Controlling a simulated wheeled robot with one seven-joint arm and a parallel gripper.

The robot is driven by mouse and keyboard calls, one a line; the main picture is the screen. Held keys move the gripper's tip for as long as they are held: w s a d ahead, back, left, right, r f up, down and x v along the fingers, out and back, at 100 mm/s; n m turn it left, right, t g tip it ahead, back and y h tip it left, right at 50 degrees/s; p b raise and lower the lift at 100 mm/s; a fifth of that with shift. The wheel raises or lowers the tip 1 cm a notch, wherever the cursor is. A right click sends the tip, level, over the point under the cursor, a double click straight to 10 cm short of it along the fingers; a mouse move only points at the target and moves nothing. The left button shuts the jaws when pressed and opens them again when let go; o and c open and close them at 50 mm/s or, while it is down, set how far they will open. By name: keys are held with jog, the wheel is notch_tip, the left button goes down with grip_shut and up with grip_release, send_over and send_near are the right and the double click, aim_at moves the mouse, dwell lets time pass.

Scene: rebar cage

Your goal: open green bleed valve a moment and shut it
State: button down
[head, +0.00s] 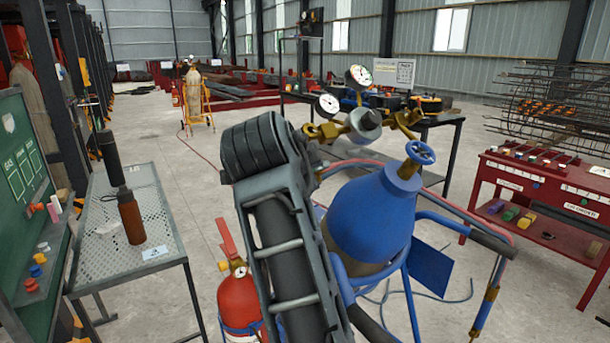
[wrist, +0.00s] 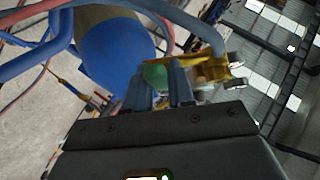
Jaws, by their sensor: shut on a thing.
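The green bleed valve knob (wrist: 155,74) shows in the wrist view between the two blue-grey fingers of my gripper (wrist: 162,84). The fingers are closed on it, and they cover its sides. Brass regulator parts (wrist: 214,70) lie just right of the fingers. In the head view, the blue gas cylinder (head: 370,215) stands with a blue handwheel (head: 420,152) on top and brass fittings (head: 325,131) with two gauges (head: 358,76) to its left.
A red fire extinguisher (head: 238,300) stands left of the cylinder, beside my arm. A grey mesh table (head: 150,205) with a brown bottle (head: 131,218) is at left. A red bench (head: 545,225) is at right. Hoses and blue cart tubes surround the cylinder.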

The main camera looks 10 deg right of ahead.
jog(key=shift+w+r+m+g, duration=0.1)
jog(key=shift+r+m+g, duration=0.05)
jog(key=shift+m+g, duration=0.15)
dwell(0.4)
jog(key=c, duration=1)
grip_release()
jog(key=shift+c, duration=0.2)
jog(key=b+v, duration=0.1)
jog(key=v, duration=0.6)
jog(key=shift+s+a, duration=0.2)
jog(key=shift+s, duration=0.1)
jog(key=shift+r, duration=0.1)
